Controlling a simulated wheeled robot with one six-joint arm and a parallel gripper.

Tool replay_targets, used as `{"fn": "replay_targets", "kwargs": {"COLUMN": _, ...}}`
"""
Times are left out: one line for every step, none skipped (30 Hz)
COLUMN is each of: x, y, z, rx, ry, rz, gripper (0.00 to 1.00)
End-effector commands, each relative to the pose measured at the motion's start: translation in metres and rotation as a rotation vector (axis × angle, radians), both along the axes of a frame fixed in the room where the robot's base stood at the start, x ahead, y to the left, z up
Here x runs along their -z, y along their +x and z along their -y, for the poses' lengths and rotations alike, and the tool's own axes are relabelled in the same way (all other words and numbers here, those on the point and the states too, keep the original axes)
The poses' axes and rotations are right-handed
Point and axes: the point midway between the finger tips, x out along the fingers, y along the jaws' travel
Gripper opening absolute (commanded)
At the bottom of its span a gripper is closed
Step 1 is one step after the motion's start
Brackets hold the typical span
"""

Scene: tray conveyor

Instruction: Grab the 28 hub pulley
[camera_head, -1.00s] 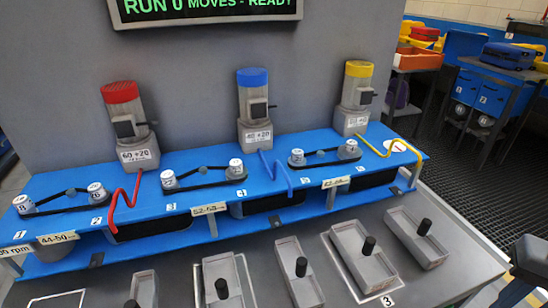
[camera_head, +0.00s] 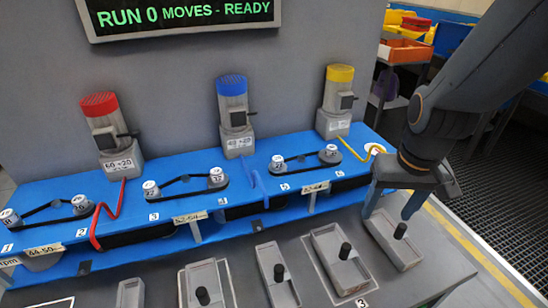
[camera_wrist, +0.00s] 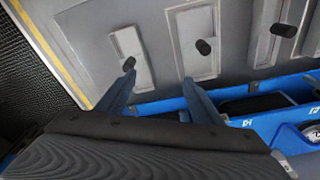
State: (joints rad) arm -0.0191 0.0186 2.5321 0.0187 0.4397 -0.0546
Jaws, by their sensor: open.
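Several pale round hub pulleys with number labels sit in belt-linked pairs along the blue deck (camera_head: 130,208): the far-left pair (camera_head: 9,217) and (camera_head: 81,203), the middle pair (camera_head: 151,189) and (camera_head: 216,176), and the right pair (camera_head: 278,163) and (camera_head: 331,153). The numbers are too small to tell surely which one is the 28. My gripper (camera_head: 387,214) is open and empty, above the rightmost grey tray, right of and in front of the pulleys. In the wrist view my gripper (camera_wrist: 158,90) has its fingers spread, with grey trays beyond them.
Red (camera_head: 99,104), blue (camera_head: 231,86) and yellow-topped (camera_head: 339,73) motors stand behind the pulleys. Coloured cables cross the deck. Grey trays with black pegs, such as the rightmost (camera_head: 409,252), line the front bench. A cart (camera_head: 398,103) stands at the back right.

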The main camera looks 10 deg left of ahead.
Motion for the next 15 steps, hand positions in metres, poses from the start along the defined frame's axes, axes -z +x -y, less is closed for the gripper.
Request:
{"fn": "replay_targets", "kwargs": {"x": -0.017, "y": 0.007, "z": -0.006, "rx": -0.03, "ry": 0.001, "rz": 0.02, "gripper": 0.6}}
{"fn": "replay_targets", "kwargs": {"x": -0.023, "y": 0.013, "z": -0.01, "rx": -0.055, "ry": 0.0, "rz": 0.032, "gripper": 0.6}}
{"fn": "replay_targets", "kwargs": {"x": -0.032, "y": 0.023, "z": -0.019, "rx": -0.105, "ry": 0.0, "rz": 0.046, "gripper": 0.6}}
{"fn": "replay_targets", "kwargs": {"x": -0.039, "y": 0.033, "z": -0.027, "rx": -0.155, "ry": 0.001, "rz": 0.056, "gripper": 0.6}}
{"fn": "replay_targets", "kwargs": {"x": -0.042, "y": 0.043, "z": -0.037, "rx": -0.21, "ry": 0.001, "rz": 0.062, "gripper": 0.6}}
{"fn": "replay_targets", "kwargs": {"x": -0.045, "y": 0.054, "z": -0.049, "rx": -0.279, "ry": 0.002, "rz": 0.065, "gripper": 0.6}}
{"fn": "replay_targets", "kwargs": {"x": -0.046, "y": 0.062, "z": -0.059, "rx": -0.335, "ry": 0.003, "rz": 0.063, "gripper": 0.6}}
{"fn": "replay_targets", "kwargs": {"x": -0.048, "y": 0.07, "z": -0.069, "rx": -0.388, "ry": 0.005, "rz": 0.065, "gripper": 0.6}}
{"fn": "replay_targets", "kwargs": {"x": -0.05, "y": 0.079, "z": -0.083, "rx": -0.463, "ry": 0.009, "rz": 0.063, "gripper": 0.6}}
{"fn": "replay_targets", "kwargs": {"x": -0.052, "y": 0.086, "z": -0.095, "rx": -0.52, "ry": 0.012, "rz": 0.064, "gripper": 0.6}}
{"fn": "replay_targets", "kwargs": {"x": -0.054, "y": 0.093, "z": -0.107, "rx": -0.578, "ry": 0.015, "rz": 0.063, "gripper": 0.6}}
{"fn": "replay_targets", "kwargs": {"x": -0.057, "y": 0.101, "z": -0.123, "rx": -0.656, "ry": 0.021, "rz": 0.064, "gripper": 0.6}}
{"fn": "replay_targets", "kwargs": {"x": -0.059, "y": 0.106, "z": -0.136, "rx": -0.715, "ry": 0.026, "rz": 0.066, "gripper": 0.6}}
{"fn": "replay_targets", "kwargs": {"x": -0.061, "y": 0.112, "z": -0.149, "rx": -0.773, "ry": 0.031, "rz": 0.068, "gripper": 0.6}}
{"fn": "replay_targets", "kwargs": {"x": -0.064, "y": 0.118, "z": -0.166, "rx": -0.849, "ry": 0.038, "rz": 0.073, "gripper": 0.6}}
